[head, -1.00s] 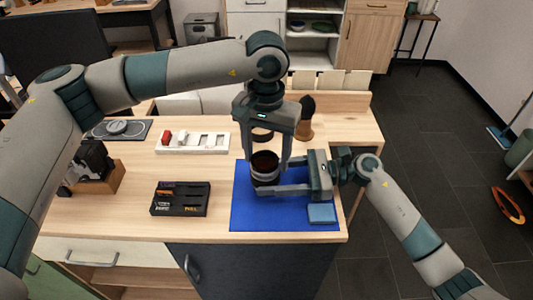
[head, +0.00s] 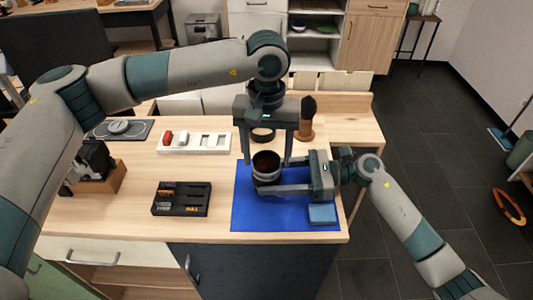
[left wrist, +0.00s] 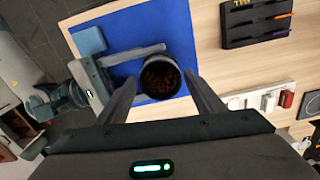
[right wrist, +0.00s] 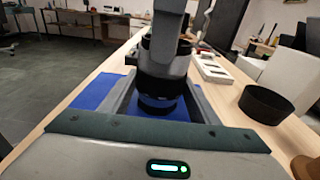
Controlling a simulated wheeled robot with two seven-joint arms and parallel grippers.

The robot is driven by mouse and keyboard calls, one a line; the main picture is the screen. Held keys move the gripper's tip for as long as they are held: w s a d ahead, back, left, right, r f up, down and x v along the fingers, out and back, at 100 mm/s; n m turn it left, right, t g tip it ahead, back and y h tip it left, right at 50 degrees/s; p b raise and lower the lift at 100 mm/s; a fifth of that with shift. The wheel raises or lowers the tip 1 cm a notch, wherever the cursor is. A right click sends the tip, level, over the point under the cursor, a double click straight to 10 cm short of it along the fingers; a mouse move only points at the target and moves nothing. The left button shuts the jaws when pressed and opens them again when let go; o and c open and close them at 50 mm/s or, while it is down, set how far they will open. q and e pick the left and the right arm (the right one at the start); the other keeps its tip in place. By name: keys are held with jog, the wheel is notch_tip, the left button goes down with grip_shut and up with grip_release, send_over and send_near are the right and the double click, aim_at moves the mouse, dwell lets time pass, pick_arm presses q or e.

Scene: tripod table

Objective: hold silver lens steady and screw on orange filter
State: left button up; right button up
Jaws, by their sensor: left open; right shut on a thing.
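The lens (head: 266,178) stands upright over the blue mat, a dark cylinder with a silver band. My right gripper (head: 283,187) is shut around its side; the right wrist view shows the lens (right wrist: 163,68) between the fingers. Its top opening looks dark red-orange in the left wrist view (left wrist: 161,78), which fits the orange filter being on top; I cannot tell how far it is threaded. My left gripper (head: 267,163) points down above the lens, open, with its fingers (left wrist: 164,90) apart on either side of the lens rim and clear of it.
The blue mat (head: 252,213) carries a light blue block (head: 321,214) at its right. Behind the lens are a dark ring (head: 262,135) and a brush (head: 306,120). A black slotted holder (head: 181,199) and a white tray (head: 209,143) stand to the left.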

pick_arm(q)
jog(key=shift+n, duration=1.5)
jog(key=shift+n, duration=1.5)
jog(key=shift+w+n, duration=0.1)
jog(key=shift+n, duration=1.4)
